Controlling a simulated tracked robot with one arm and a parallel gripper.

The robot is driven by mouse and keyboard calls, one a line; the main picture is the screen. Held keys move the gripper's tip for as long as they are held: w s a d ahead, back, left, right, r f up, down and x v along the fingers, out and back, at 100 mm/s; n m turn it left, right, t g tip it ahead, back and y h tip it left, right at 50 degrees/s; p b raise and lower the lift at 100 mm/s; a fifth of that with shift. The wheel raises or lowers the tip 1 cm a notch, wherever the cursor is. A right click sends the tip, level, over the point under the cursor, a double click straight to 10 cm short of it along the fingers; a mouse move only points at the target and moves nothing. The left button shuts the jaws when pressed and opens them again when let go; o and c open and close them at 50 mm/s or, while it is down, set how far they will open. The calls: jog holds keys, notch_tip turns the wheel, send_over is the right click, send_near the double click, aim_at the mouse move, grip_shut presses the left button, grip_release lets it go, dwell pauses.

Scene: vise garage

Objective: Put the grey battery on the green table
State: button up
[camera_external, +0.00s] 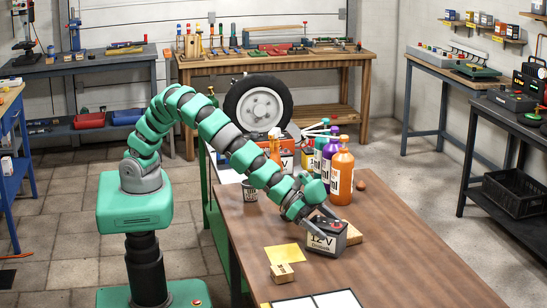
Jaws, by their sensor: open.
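The grey battery (325,240), marked 12V, stands upright on the brown top of the table with the green frame (400,270), near the middle of the part in view. My gripper (317,220) points down and to the right at the battery's upper left side. Its fingers are apart, close to the battery's top and left edge. I cannot tell whether they touch it. The battery's upper left corner is partly hidden by the fingers.
A wooden block (353,232) is behind the battery. A small box (282,273) and yellow paper (285,254) lie in front to the left. An orange bottle (342,172) and other bottles stand behind. The tabletop is clear to the right.

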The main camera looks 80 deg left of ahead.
jog(key=p+v, duration=0.1)
jog(key=v, duration=1)
jog(key=shift+s+r+p, duration=0.2)
jog(key=shift+p, duration=0.15)
jog(key=shift+a, duration=0.1)
